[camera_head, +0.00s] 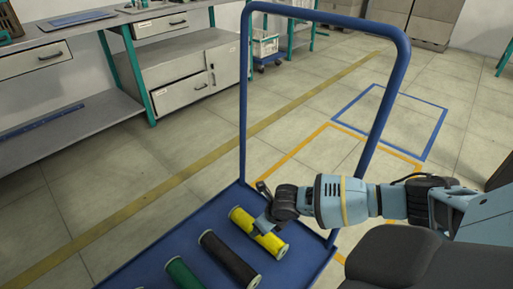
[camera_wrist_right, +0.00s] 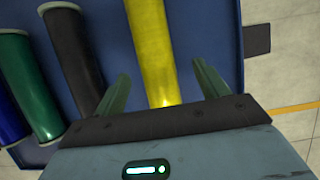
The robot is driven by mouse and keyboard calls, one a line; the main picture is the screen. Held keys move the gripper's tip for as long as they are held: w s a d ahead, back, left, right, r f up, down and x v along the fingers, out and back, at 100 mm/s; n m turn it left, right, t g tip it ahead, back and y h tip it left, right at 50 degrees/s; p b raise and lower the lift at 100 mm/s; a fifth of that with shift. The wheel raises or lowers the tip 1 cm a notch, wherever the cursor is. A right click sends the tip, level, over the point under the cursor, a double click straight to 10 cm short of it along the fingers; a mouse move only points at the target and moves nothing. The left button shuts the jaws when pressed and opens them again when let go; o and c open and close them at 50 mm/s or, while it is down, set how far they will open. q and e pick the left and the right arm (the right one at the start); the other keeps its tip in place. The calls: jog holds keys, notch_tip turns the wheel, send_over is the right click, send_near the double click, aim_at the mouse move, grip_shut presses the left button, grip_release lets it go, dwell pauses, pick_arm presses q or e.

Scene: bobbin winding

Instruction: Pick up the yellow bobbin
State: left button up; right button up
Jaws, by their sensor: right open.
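The yellow bobbin (camera_head: 257,232) lies on its side on the blue cart deck, the rightmost of the bobbins there. My right gripper (camera_head: 262,208) is over its middle in the head view, coming in from the right. In the right wrist view the yellow bobbin (camera_wrist_right: 152,50) runs lengthwise between the two open fingers of my right gripper (camera_wrist_right: 162,92). A gap shows on each side of it, and nothing is held. The near end of the bobbin is hidden behind the gripper body in the wrist view. My left gripper does not show.
A black bobbin (camera_head: 228,260) lies just left of the yellow one, then a green bobbin (camera_head: 185,274); a blue one (camera_wrist_right: 12,118) shows in the wrist view. The cart's blue handle (camera_head: 243,100) rises behind. Bare deck (camera_head: 190,235) lies behind the bobbins.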

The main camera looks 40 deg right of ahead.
jog(key=shift+b+x, duration=0.3)
jog(key=shift+x, duration=0.55)
jog(key=x, duration=0.1)
jog(key=b+x, duration=0.2)
jog(key=shift+s+a+f, duration=0.1)
jog(key=shift+a+f, duration=0.2)
jog(key=shift+f, duration=0.05)
jog(key=shift+w+f, duration=0.3)
jog(key=shift+f, duration=0.1)
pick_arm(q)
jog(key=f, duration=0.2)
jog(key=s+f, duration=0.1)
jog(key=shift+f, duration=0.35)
pick_arm(e)
jog(key=shift+r, duration=0.1)
jog(key=c, duration=1.2)
